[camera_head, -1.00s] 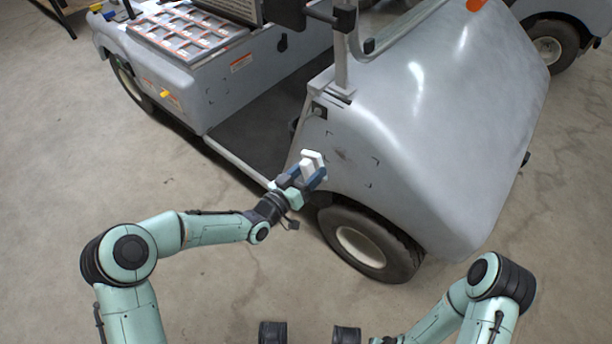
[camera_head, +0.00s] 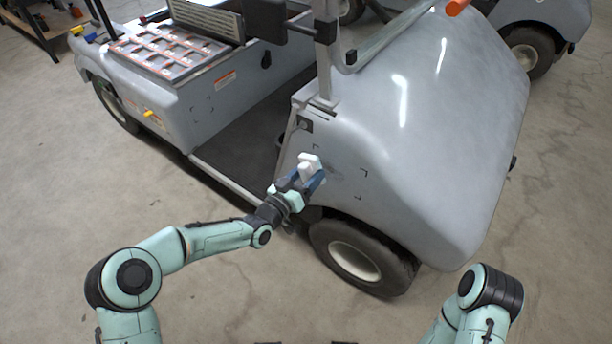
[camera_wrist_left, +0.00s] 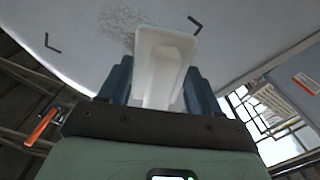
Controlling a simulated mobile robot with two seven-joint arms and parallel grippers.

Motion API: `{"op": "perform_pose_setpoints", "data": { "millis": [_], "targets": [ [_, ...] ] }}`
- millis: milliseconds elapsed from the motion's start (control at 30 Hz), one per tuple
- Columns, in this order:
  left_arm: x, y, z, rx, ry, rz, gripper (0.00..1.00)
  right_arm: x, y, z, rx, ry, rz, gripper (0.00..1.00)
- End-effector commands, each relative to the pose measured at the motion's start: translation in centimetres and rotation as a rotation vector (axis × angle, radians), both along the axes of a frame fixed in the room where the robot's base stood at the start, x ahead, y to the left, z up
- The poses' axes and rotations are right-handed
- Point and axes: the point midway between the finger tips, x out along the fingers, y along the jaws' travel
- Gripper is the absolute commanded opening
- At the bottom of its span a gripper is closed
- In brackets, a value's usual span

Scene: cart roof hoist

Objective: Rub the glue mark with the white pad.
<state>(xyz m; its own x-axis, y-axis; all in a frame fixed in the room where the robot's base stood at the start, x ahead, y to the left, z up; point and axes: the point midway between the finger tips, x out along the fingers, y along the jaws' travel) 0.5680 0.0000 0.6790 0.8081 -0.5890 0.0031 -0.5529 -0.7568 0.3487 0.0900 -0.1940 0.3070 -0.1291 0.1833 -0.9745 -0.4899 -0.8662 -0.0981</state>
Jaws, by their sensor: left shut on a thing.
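My left gripper (camera_head: 308,180) is shut on the white pad (camera_head: 309,162) in front of the cart's grey front side panel, above the front wheel. In the left wrist view the white pad (camera_wrist_left: 162,65) stands between the two blue fingers (camera_wrist_left: 157,85). The glue mark (camera_wrist_left: 117,20) shows there as a speckled grey-brown patch on the pale panel, just above and left of the pad's end. The pad may hide part of it. I cannot tell whether the pad touches the panel. The mark is not clear in the head view. My right gripper is out of view.
Black corner marks (camera_wrist_left: 196,25) are on the panel around the patch. The front wheel (camera_head: 364,257) is just below my left gripper. The cart's open footwell (camera_head: 240,150) lies to the left. The concrete floor in front is clear.

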Motion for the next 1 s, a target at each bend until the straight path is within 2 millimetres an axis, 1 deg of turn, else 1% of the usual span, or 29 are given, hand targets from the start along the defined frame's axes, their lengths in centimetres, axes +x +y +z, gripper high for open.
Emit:
{"op": "perform_pose_setpoints", "data": {
  "millis": [300, 1000],
  "targets": [
    [0.0, -0.1, 0.0, 0.0, 0.0, 0.0, 0.39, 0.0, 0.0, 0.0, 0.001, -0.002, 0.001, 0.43],
    [1.2, -0.9, 0.0, -0.001, -0.001, -0.001, 0.39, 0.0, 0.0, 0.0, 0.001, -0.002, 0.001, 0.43]
  ]
}}
